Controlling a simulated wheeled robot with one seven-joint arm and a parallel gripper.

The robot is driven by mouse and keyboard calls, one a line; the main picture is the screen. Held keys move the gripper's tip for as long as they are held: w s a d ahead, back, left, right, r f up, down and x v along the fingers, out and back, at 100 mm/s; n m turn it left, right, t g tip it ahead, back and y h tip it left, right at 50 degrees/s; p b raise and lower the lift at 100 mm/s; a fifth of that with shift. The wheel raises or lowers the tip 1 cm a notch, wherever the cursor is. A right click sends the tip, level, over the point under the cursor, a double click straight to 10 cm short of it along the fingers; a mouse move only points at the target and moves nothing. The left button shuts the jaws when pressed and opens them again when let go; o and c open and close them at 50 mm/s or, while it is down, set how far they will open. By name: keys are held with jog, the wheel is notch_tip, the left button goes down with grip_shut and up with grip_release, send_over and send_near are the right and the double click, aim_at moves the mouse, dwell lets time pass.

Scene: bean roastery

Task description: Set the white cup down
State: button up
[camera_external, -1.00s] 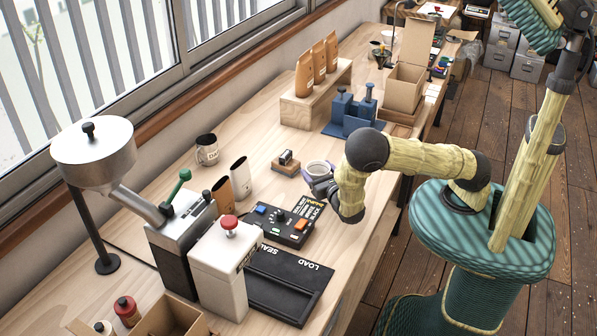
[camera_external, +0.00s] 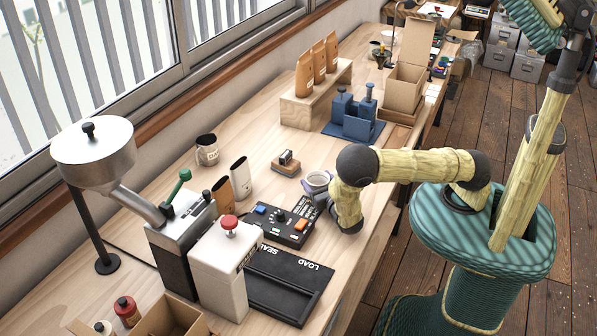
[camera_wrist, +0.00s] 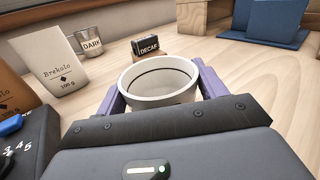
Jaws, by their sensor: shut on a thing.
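The white cup (camera_wrist: 160,80) is upright between the purple fingers of my gripper (camera_wrist: 158,92) in the wrist view. The fingers press on its left and right sides. In the external view the white cup (camera_external: 318,179) is low over the bench, and my gripper (camera_external: 326,192) is partly hidden by my wrist. I cannot tell whether the cup's base touches the wood. The cup looks empty, with a dark line around the inside below the rim.
The DECAF stamp block (camera_wrist: 148,47) stands just beyond the cup. Bare bench (camera_external: 255,125) lies behind the block.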

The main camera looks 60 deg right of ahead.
jog(key=shift+f, duration=0.35)
jog(key=o, duration=1.1)
jog(key=shift+r, duration=0.1)
jog(key=shift+r, duration=0.25)
jog(key=b+v, duration=0.2)
jog(key=v, duration=1)
